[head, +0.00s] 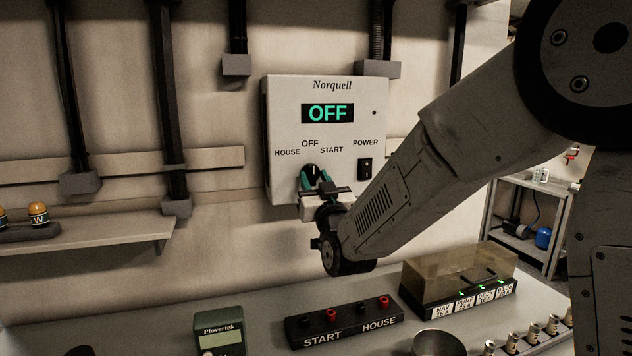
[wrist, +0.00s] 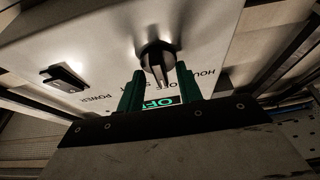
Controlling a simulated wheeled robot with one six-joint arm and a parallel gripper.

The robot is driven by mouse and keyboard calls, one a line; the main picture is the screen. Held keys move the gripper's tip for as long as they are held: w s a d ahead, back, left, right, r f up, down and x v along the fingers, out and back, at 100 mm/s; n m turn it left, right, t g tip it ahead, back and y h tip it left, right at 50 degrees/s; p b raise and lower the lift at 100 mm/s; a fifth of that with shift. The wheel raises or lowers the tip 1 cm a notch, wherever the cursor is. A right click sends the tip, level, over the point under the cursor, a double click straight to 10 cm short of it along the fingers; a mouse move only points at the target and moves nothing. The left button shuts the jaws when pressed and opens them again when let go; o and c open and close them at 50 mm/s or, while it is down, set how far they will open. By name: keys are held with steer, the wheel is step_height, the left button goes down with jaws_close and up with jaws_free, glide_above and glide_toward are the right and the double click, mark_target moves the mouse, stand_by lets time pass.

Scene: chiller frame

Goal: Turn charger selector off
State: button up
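The white Norquell charger panel (head: 285,115) hangs on the wall, and its display (head: 328,113) reads OFF in green. The black selector knob (head: 314,171) sits below the labels HOUSE, OFF and START, with its pointer up toward OFF. The knob also shows in the wrist view (wrist: 156,55), with its ridge running between my fingers. My gripper (wrist: 160,70) is open, with green fingertips on either side of the knob and gaps visible. In the head view my gripper (head: 315,182) partly hides the knob's lower part.
A black POWER rocker switch (head: 365,169) is right of the knob. Below, the bench holds a START/HOUSE terminal block (head: 345,322), a green Plovertek meter (head: 219,337) and a clear-covered breaker box (head: 458,275). A shelf (head: 110,237) juts from the wall at left.

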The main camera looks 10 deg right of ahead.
steer(key=v, duration=0.7)
steer(key=shift+s+f, duration=0.2)
steer(key=shift+s, duration=0.15)
steer(key=shift+f, duration=0.1)
step_height(320, 180, down, 10)
steer(key=a+g, duration=0.1)
steer(key=g, duration=0.5)
steer(key=s+d+f+g+h, duration=0.1)
steer(key=s+d+f+g, duration=0.2)
steer(key=s+f+g, duration=0.3)
steer(key=s+d+r+g+h, duration=0.1)
steer(key=s+d+r+g, duration=0.1)
steer(key=s, duration=0.8)
steer(key=s+d+r+m+g+h, duration=0.1)
steer(key=s+d+r+g, duration=0.2)
steer(key=s+d, duration=0.4)
steer(key=s+d+r+m+g, duration=0.1)
steer(key=s+d+r+g, duration=0.1)
steer(key=s, duration=1)
steer(key=shift+s+d+r+g+h, duration=0.2)
steer(key=shift+s+d+g+h, duration=0.15)
steer(key=shift+d+g, duration=0.75)
